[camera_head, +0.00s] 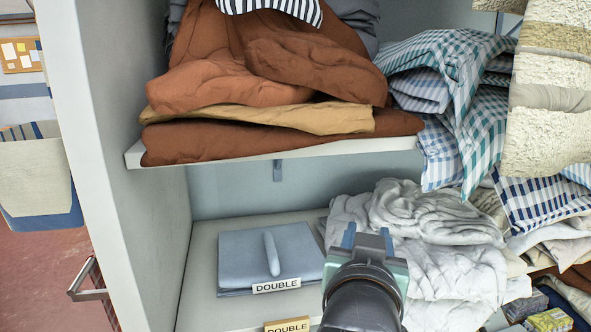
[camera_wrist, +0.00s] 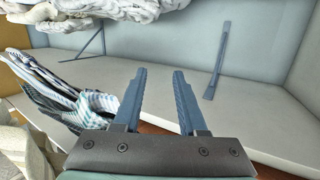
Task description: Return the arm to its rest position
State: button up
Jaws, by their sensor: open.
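My gripper (camera_head: 367,240) is in the lower middle of the head view, in front of the lower shelf and beside a rumpled white heap of cloth. In the wrist view my gripper (camera_wrist: 160,74) has its two blue fingers apart with nothing between them. A pale shelf board and a blue-grey wall lie beyond the fingers. The rest of my arm runs out of the bottom of the head view.
A folded blue-grey cloth (camera_head: 240,262) with a DOUBLE tag lies on the lower shelf (camera_head: 203,285). White cloth (camera_head: 430,225) is heaped to its right. Brown linens (camera_head: 270,70) fill the upper shelf; checked linens (camera_head: 455,75) overhang it. A side panel (camera_head: 110,120) stands left.

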jog(key=s+a+n+t+y, duration=0.2)
jog(key=a+n+y, duration=0.25)
jog(key=a, duration=0.65)
jog(key=s+r+t, duration=0.5)
jog(key=s+r, duration=0.1)
jog(key=r, duration=0.6)
jog(key=s+r+t+b, duration=0.1)
jog(key=s+r+t, duration=0.3)
jog(key=s+r, duration=0.3)
notch_tip(320, 180, up, 5)
jog(key=shift+d+f+m+t, duration=0.15)
jog(key=shift+d+m+t, duration=0.15)
jog(key=shift+m+t, duration=0.1)
